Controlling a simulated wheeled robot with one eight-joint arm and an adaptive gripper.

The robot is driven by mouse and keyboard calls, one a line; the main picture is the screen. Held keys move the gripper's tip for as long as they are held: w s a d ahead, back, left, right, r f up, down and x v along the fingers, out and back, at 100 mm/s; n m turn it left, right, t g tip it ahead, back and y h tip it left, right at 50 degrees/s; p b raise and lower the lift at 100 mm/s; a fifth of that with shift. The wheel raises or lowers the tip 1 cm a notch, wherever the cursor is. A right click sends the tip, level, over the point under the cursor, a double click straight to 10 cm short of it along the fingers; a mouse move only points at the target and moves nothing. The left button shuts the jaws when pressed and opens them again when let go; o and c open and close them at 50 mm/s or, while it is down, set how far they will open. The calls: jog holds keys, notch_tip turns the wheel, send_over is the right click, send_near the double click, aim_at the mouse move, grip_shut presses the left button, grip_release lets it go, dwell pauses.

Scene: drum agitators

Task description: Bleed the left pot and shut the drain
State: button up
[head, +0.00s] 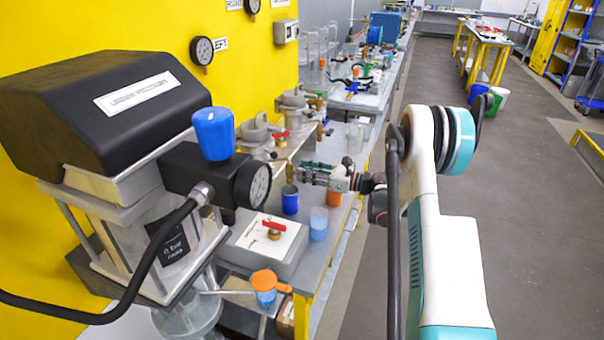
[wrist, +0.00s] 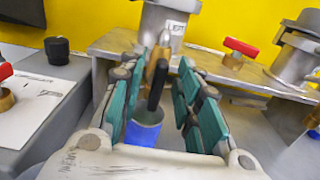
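In the wrist view a grey pot (wrist: 165,20) with a label reading LEFT stands behind my fingertips. A brass drain cock (wrist: 157,62) with a black lever (wrist: 156,88) shows between my fingers. A blue cup (wrist: 143,132) is below it. My gripper (wrist: 172,72) has its teal fingers apart on either side of the lever, and I see no clear contact. In the head view my gripper (head: 298,172) is just above the blue cup (head: 290,202), with the pot (head: 257,132) behind. The drain's opening is hidden.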

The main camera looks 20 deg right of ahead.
jog(key=shift+x, duration=0.9)
grip_shut()
